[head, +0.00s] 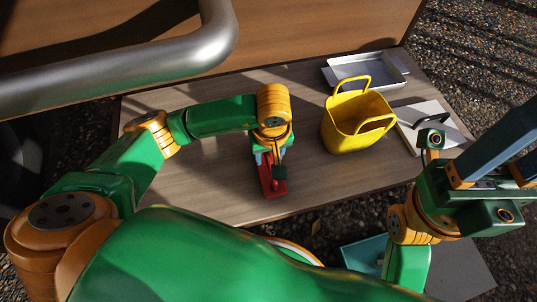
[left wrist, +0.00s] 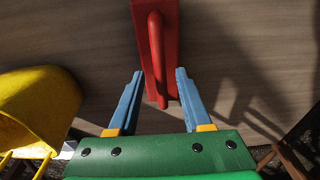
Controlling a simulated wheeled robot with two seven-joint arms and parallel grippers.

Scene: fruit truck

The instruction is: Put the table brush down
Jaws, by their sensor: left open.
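The table brush is a red block with a raised red handle. In the head view the brush (head: 273,181) lies on the wooden table near its front edge, partly hidden under my left gripper (head: 272,160). In the left wrist view the brush (left wrist: 171,45) is ahead of my left gripper (left wrist: 154,72). Its blue fingers are spread apart, one on each side of the handle's near end, with visible gaps and nothing clamped. My right gripper (head: 515,140) is at the right edge of the head view, its blue fingers apart and seemingly empty; their tips are cut off.
A yellow basket (head: 352,136) stands right of the brush; it also shows in the left wrist view (left wrist: 35,105). A metal tray (head: 365,69) is behind it. A pale flat board (head: 438,108) with a dark handle-like piece lies at right. The table (head: 215,185) is bare left of the brush.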

